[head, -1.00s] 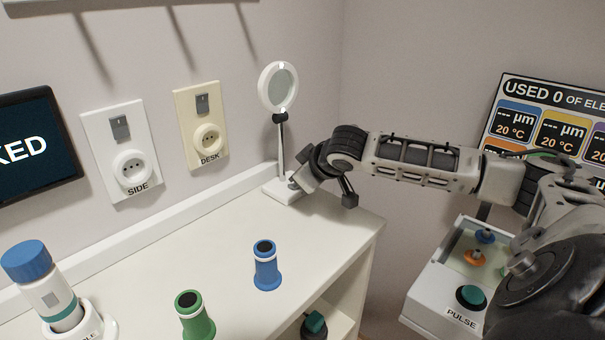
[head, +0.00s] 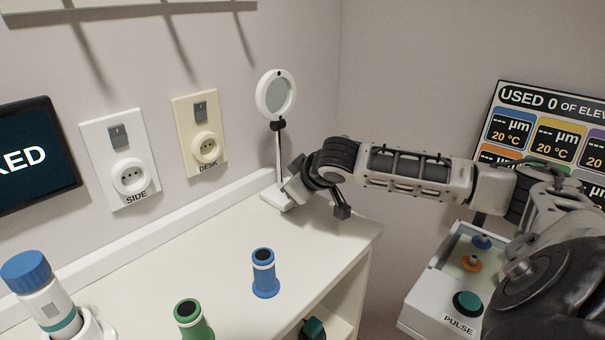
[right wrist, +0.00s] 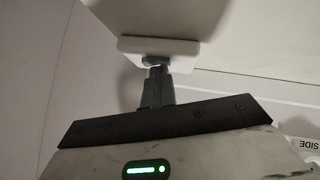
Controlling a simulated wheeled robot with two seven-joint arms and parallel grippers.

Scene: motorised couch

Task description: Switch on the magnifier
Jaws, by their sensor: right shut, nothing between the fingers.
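The magnifier (head: 259,97) is a white ring with a grey lens on a thin stem. It stands upright at the back right corner of the white cabinet top. No bright glow shows on its ring now. Its white base (head: 271,199) sits on the surface and also shows in the right wrist view (right wrist: 185,47). My right gripper (head: 291,192) is shut and empty, with its tips at the front right of the base. In the right wrist view its shut fingers (right wrist: 155,68) reach the base's edge; contact is hard to tell. My left gripper is out of view.
A blue holder (head: 264,276), a green holder (head: 192,320) and a blue-capped bottle (head: 40,290) stand on the cabinet top. SIDE (head: 120,160) and DESK (head: 200,135) sockets are on the wall. A PULSE box (head: 425,305) is right, beneath my arm.

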